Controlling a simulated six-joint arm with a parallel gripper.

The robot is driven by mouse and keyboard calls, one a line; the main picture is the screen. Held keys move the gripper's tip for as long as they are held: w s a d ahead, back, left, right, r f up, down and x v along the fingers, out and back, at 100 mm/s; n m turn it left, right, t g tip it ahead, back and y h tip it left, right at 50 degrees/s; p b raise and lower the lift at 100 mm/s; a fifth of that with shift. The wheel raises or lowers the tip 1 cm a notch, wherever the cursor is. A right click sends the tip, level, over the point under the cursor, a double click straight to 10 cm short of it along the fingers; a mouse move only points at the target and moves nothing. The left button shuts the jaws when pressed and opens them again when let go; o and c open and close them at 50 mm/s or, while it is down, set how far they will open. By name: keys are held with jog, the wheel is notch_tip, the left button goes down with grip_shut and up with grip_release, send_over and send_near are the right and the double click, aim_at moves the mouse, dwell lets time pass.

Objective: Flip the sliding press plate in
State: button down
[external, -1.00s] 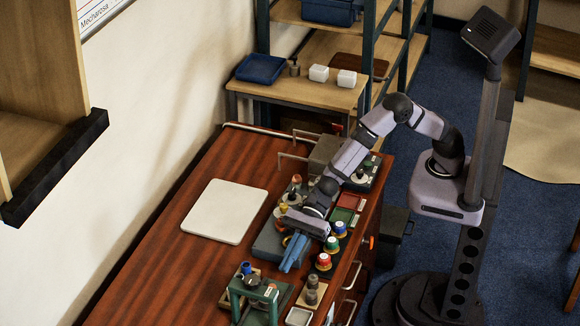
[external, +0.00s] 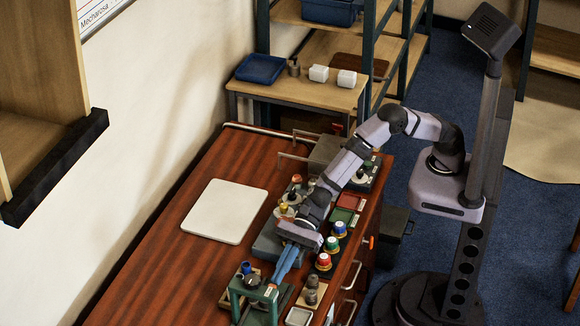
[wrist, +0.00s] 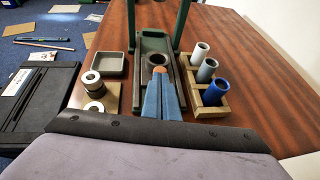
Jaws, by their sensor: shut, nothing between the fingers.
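The green press (external: 250,291) stands at the front of the table in the external view. In the wrist view its green frame (wrist: 182,24) rises over a grey-green base with the sliding plate (wrist: 151,43). A dark ring with a round opening (wrist: 157,59) sits at the plate's near part. My gripper (wrist: 160,76) has its blue fingers together and empty, pointing at the plate. Its tips overlap a small copper-coloured knob (wrist: 159,70); I cannot tell if they touch it. In the external view my gripper (external: 275,284) is beside the press.
A small grey tray (wrist: 110,65) and metal rings (wrist: 92,78) lie left. Colored knobs (external: 332,245) line the table edge. A white board (external: 224,211) lies behind.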

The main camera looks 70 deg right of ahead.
jog(key=a+p, duration=0.5)
jog(key=a, duration=0.4)
jog(key=shift+r, duration=0.15)
jog(key=shift+s+a+r, duration=0.1)
jog(key=shift+b, duration=0.45)
jog(key=shift+d+f, duration=0.2)
jog(key=shift+d, duration=0.05)
jog(key=d+b, duration=0.2)
jog(key=shift+s+b, duration=0.1)
jog(key=shift+b, duration=0.3)
jog(key=b+v, duration=0.3)
jog(key=v, duration=0.8)
jog(key=shift+d, duration=0.45)
